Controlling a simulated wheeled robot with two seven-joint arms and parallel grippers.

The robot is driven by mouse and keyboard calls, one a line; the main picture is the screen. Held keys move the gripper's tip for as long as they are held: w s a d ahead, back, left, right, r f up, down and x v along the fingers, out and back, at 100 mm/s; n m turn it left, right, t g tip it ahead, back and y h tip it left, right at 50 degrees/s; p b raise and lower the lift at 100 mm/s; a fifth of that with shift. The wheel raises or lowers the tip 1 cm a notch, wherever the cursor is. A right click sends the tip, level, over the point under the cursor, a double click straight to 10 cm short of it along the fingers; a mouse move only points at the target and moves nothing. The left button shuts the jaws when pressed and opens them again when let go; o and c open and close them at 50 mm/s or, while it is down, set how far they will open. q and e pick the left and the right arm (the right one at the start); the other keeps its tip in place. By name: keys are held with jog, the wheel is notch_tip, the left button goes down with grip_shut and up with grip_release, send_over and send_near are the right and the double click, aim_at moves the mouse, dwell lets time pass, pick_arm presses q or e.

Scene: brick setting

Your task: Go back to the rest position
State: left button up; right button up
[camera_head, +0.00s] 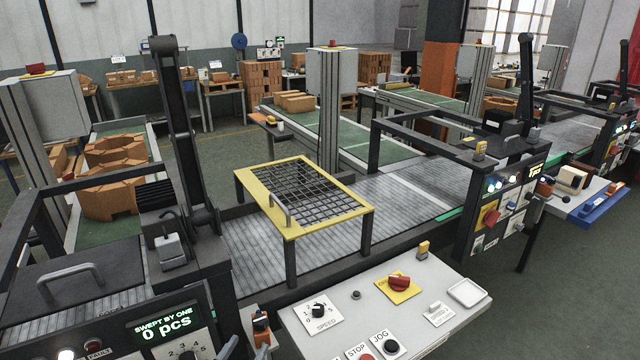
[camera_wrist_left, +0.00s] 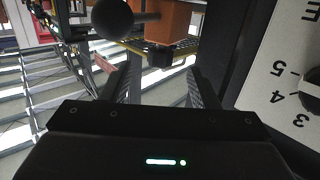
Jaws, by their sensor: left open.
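A white dial plate (camera_wrist_left: 285,80) with numbers and a dark knob is close on the right of that view. An orange and black part (camera_wrist_left: 170,22) lies beyond the fingers. My right gripper is in neither view.
The white control panel (camera_head: 450,322) with knobs and buttons is right of the gripper. The left machine (camera_head: 80,280) with a counter reading 0 pcs is on its left. A yellow-framed mesh guard (camera_head: 355,210) stands over the grey conveyor (camera_head: 250,245). Brick stacks (camera_head: 262,78) are far back.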

pick_arm(q)
jog(key=s+r+g+y, duration=0.2)
jog(key=s+g, duration=0.5)
jog(key=s, duration=0.3)
jog(key=s+r+g+y, duration=0.1)
jog(key=s+g+y, duration=0.1)
jog(key=s+g, duration=0.6)
jog(key=s+f+b, duration=0.1)
jog(key=s+f, duration=0.2)
jog(key=f, duration=1.4)
jog(key=s+f, duration=0.2)
jog(key=f, duration=1.4)
jog(key=s+a+f, duration=0.2)
jog(key=s+f, duration=0.6)
jog(key=s, duration=0.1)
jog(key=s+a+f+b, duration=0.1)
jog(key=s+a+f, duration=0.1)
jog(key=s+f, duration=0.7)
jog(key=shift+s+a+f+g, duration=0.15)
jog(key=shift+s+f+g, duration=0.1)
jog(key=shift+s+g, duration=0.2)
